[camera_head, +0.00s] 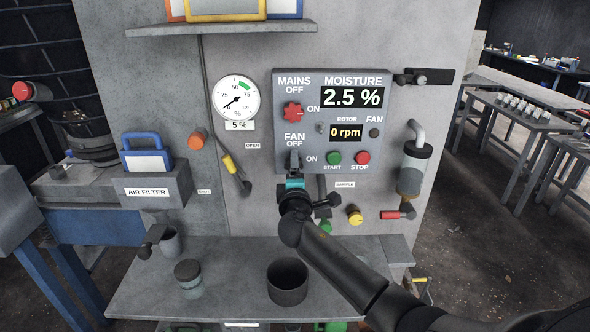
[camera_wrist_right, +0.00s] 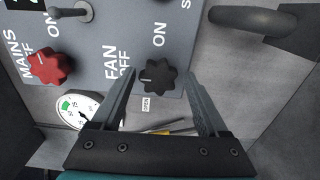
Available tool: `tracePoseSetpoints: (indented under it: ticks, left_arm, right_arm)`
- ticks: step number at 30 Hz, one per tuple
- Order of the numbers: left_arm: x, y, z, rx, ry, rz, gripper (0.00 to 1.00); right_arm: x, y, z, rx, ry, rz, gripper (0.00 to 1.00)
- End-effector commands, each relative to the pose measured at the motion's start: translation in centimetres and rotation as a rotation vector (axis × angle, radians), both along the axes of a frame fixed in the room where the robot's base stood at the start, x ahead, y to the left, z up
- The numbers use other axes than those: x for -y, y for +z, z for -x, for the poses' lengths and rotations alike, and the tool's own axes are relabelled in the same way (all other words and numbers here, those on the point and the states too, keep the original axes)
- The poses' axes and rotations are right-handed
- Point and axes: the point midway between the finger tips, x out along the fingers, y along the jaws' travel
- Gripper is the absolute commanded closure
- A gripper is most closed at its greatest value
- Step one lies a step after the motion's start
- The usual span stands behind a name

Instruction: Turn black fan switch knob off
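The black fan knob (camera_wrist_right: 158,76) is a lobed knob on the grey control panel (camera_head: 335,90), beside the FAN OFF and ON labels. A small pale mark shows on its left part in the right wrist view; its exact setting is hard to read. My right gripper (camera_wrist_right: 162,82) is open, with one finger on each side of the knob and gaps visible between fingers and knob. In the head view my right gripper (camera_head: 294,162) is in front of the FAN label area and hides the knob. My left gripper is not in view.
The red mains knob (camera_head: 292,112) is just above the fan knob. Green start (camera_head: 334,158) and red stop (camera_head: 362,158) buttons are to the right. A shelf (camera_head: 150,285) with a dark cup (camera_head: 287,282) is below. A black-and-grey cylinder (camera_head: 412,165) hangs at right.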

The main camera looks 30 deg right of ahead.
Motion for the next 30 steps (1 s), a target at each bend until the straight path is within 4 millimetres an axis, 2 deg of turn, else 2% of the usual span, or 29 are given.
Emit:
tracePoseSetpoints:
  ticks: [3, 14, 20, 30]
  left_arm:
    - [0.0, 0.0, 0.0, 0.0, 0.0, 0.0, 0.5]
    - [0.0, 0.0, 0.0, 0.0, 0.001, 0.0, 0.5]
    - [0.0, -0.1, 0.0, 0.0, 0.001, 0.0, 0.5]
    - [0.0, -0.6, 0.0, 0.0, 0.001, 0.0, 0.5]
  right_arm:
    - [0.0, 0.1, 0.0, 0.002, 0.0, -0.002, 0.1]
    - [-0.2, 0.2, 0.4, 0.005, -0.001, -0.003, 0.1]
    - [-1.3, 0.1, 2.2, 0.005, 0.0, -0.004, 0.1]
    - [-4.1, 0.0, 6.7, 0.005, 0.0, -0.005, 0.1]
